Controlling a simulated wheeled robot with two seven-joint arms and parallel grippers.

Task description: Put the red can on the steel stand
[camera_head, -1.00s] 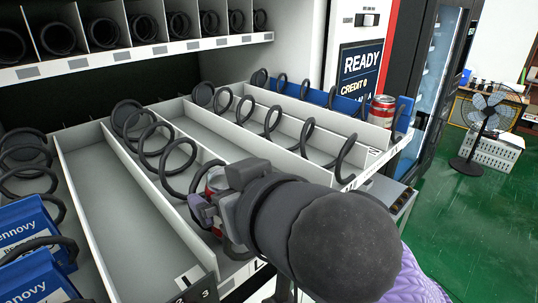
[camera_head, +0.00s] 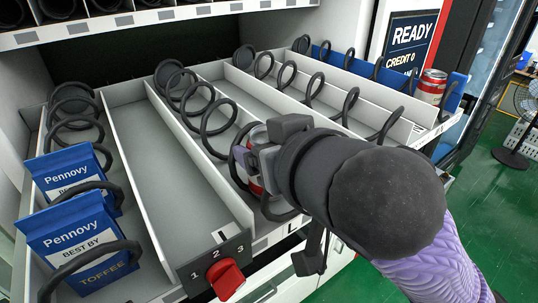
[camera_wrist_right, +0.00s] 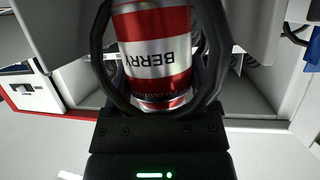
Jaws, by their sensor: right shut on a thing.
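A red and white can (camera_head: 256,186) is at the front end of a middle lane of the pulled-out vending tray (camera_head: 165,160), partly hidden by my gripper and a dark loop. In the right wrist view the can (camera_wrist_right: 155,65) fills the middle, with "BERRY" upside down. My right gripper (camera_head: 252,162) is shut on this can. A second red and white can (camera_head: 432,86) stands at the front of the far right lane, apart from my gripper. I cannot make out a steel stand clearly. My left gripper is not in view.
Black spiral coils (camera_head: 215,115) line the lanes. Blue Pennovy toffee bags (camera_head: 80,240) stand in the left lane. A red switch (camera_head: 226,280) sits on the tray front. The READY display (camera_head: 410,45) is at the back right. Green floor (camera_head: 490,220) lies open at the right.

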